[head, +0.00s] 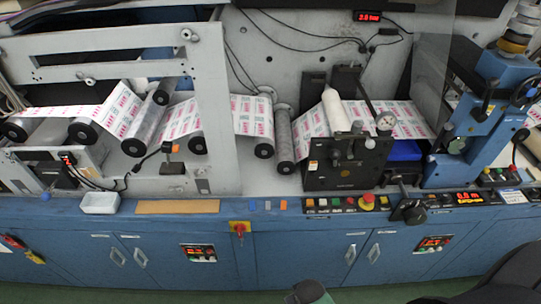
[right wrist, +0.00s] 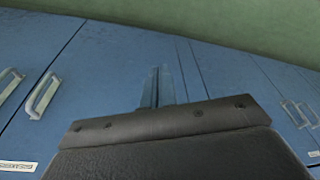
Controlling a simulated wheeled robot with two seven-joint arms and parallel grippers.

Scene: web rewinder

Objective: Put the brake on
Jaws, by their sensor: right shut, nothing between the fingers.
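No part is plainly marked as the brake in the head view. The machine's front control panel (head: 345,203) carries a row of coloured buttons and a red mushroom button (head: 367,201). A black knob or handle (head: 408,211) sticks out at the panel's right part. A red and yellow switch (head: 240,228) sits lower on the blue front. My right gripper (right wrist: 160,87) shows in the right wrist view beyond a dark wrist cover. It is shut and empty, in front of blue cabinet doors. My left gripper is not in view.
A printed web (head: 252,116) runs over several rollers behind the panel. A white tray (head: 100,202) and a brown strip (head: 178,206) lie on the front ledge. Blue cabinet doors (head: 150,262) with handles stand below. A blue frame (head: 482,125) rises at the right.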

